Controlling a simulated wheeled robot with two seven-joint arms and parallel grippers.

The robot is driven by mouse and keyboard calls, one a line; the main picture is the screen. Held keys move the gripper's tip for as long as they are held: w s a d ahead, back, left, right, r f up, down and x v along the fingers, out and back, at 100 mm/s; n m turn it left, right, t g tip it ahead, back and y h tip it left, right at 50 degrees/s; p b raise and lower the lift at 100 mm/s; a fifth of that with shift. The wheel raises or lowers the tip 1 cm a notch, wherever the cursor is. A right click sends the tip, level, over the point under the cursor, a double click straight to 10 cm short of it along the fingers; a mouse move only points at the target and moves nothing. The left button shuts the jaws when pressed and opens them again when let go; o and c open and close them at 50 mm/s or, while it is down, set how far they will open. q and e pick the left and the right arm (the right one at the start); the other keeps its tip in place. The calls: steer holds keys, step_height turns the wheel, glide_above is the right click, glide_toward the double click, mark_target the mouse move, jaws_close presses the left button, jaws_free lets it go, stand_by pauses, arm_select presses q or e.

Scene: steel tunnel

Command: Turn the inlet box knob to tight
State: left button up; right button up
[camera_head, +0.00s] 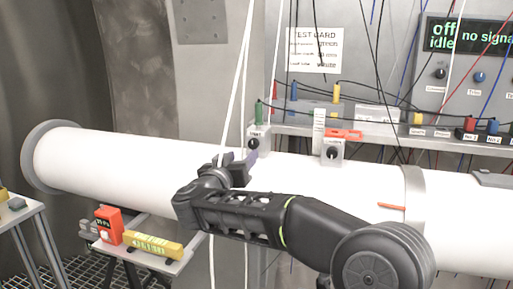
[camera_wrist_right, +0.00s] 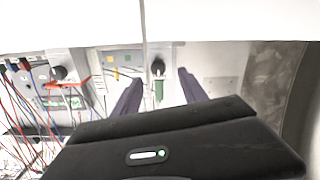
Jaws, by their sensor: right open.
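Two small grey boxes with round black knobs sit at the white pipe (camera_head: 130,158). The left box's knob (camera_head: 252,144) has a green plug above it; the other box's knob (camera_head: 333,152) is further right, beside an orange-red piece. I cannot read which is the inlet box. My right gripper (camera_head: 249,163) is open and empty, just below and in front of the left box. In the right wrist view the left box's knob (camera_wrist_right: 158,67) shows between the spread fingers (camera_wrist_right: 159,84), apparently not touched. The other knob (camera_wrist_right: 60,72) is off to the left. My left gripper is not in view.
Thin cables hang before the wall and test card (camera_head: 315,50). A shelf behind the pipe carries coloured plugs and a display panel (camera_head: 470,70). A low stand at lower left holds a red box (camera_head: 109,225) and a yellow block (camera_head: 152,246).

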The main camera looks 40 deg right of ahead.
mark_target(252, 145)
steer(key=shift+s+r, duration=0.25)
steer(key=shift+p+x, duration=0.45)
steer(key=shift+x, duration=3.55)
steer(key=shift+f, duration=0.15)
jaws_close()
